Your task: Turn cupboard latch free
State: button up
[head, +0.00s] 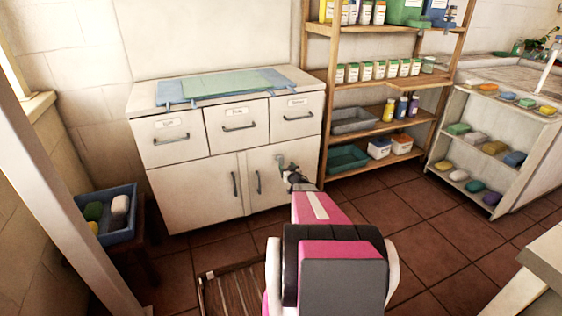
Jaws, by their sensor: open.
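The white cupboard (190,200) stands against the back wall, with drawers above and two shut doors below. A small grey piece that looks like the latch (280,160) is on the upper part of the right door (272,196). My gripper (289,172) is at the end of my pink arm, in front of the right door, just below and right of the latch. It is open and small in view. I cannot tell whether its fingers touch the latch or stand around it. The arm hides part of the door's lower right.
A wooden shelf rack (328,100) with jars and trays stands right of the cupboard. A blue crate (122,236) sits on a low stand at left. A slatted wooden mat (232,290) lies in front. Tiled floor is clear at right, before the white shelf unit (440,150).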

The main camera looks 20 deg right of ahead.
aim_at(282, 161)
jog(key=w, duration=0.8)
jog(key=c, duration=0.9)
